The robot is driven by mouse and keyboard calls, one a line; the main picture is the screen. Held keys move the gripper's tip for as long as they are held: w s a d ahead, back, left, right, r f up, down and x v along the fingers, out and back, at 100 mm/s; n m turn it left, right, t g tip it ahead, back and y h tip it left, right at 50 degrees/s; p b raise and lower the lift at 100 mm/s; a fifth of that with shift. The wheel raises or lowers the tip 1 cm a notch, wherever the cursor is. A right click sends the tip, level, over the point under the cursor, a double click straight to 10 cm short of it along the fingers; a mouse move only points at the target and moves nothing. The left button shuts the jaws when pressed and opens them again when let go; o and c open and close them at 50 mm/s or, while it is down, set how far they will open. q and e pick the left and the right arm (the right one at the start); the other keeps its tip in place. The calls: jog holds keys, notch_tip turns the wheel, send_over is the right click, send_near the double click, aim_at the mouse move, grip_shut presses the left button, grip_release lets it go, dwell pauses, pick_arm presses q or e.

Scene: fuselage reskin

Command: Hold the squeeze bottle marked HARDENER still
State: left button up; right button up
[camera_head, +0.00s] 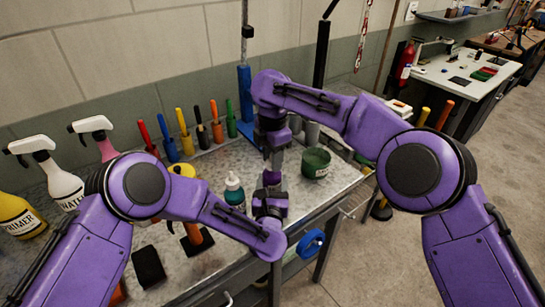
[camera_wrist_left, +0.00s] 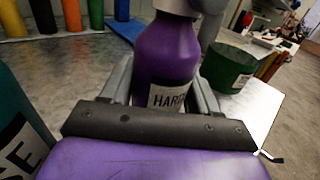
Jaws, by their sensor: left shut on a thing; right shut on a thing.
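The purple squeeze bottle (camera_wrist_left: 168,60) stands upright between the fingers of my left gripper (camera_wrist_left: 165,90), its label reading "HARD" before the gripper body cuts it off. It also shows as a small purple patch in the head view (camera_head: 271,178), mostly hidden by my arms. My left gripper (camera_head: 270,205) is shut on it from the near side. My right gripper (camera_head: 273,155) points down from above and is shut at the bottle's top. The exact part it grips is hidden.
A teal bottle (camera_head: 234,192) stands left of the held bottle; its partial label "SE" shows in the left wrist view (camera_wrist_left: 18,140). A green tub (camera_head: 316,162) stands to the right. Several coloured-handled tools (camera_head: 185,135) line the back. Spray bottles (camera_head: 58,180) stand at left.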

pick_arm(q)
jog(key=shift+d, duration=0.1)
pick_arm(e)
jog(key=shift+a, duration=0.1)
jog(key=o, duration=1.1)
jog(key=shift+c, duration=0.2)
notch_tip(320, 180, up, 11)
jog(key=shift+s, duration=0.1)
jog(key=shift+r, duration=0.5)
